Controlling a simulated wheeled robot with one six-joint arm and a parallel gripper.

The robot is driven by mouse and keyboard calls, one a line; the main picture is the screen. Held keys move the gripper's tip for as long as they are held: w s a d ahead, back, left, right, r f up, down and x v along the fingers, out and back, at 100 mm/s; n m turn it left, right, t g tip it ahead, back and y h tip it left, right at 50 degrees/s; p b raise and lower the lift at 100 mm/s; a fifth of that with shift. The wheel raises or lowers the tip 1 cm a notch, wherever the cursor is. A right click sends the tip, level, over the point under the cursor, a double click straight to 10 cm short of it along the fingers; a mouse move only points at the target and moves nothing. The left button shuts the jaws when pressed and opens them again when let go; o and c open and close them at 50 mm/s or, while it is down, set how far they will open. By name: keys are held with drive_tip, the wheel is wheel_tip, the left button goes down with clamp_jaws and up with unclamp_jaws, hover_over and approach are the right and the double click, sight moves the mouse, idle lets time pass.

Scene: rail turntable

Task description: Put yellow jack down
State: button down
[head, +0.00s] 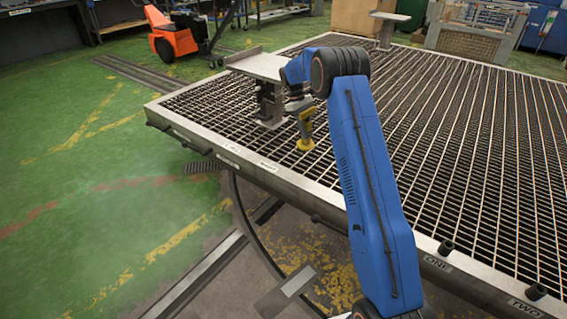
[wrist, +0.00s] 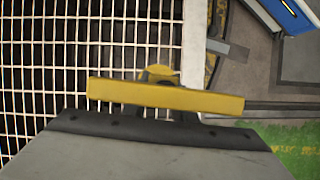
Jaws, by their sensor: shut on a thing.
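The yellow jack (head: 306,128) stands upright under my gripper (head: 298,104) near the corner of the grating in the head view. My gripper is shut on its upper part. The jack's wide yellow foot is at or just above the grating; I cannot tell whether it touches. In the wrist view the yellow jack (wrist: 165,96) shows as a wide yellow bar across the middle, with a smaller yellow part behind it. The fingertips are too small and dark to make out clearly.
The grated turntable (head: 225,148) has a pale metal rim with short dark pegs. A stand with a flat metal top (head: 258,65) is close to the jack's left. Open grating lies right of my arm. An orange machine (head: 177,40) stands on the green floor behind.

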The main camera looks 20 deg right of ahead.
drive_tip(key=s+d+f+n+t+h, duration=0.1)
drive_tip(key=s+d+n+t, duration=0.3)
drive_tip(key=s+n, duration=0.55)
drive_tip(key=s+d+n+t, duration=0.3)
drive_tip(key=s+d+n, duration=0.3)
drive_tip(key=s+n, duration=0.35)
drive_tip(key=shift+s+a+f, duration=0.1)
drive_tip(key=shift+s+f, duration=0.05)
drive_tip(key=shift+f, duration=1.55)
drive_tip(key=shift+s+a+f, duration=0.1)
drive_tip(key=shift+f, duration=1.6)
drive_tip(key=shift+s+f, duration=0.15)
drive_tip(key=shift+f, duration=1.55)
drive_tip(key=shift+f, duration=0.1)
drive_tip(key=c, duration=1.4)
unclamp_jaws()
drive_tip(key=shift+c, duration=0.2)
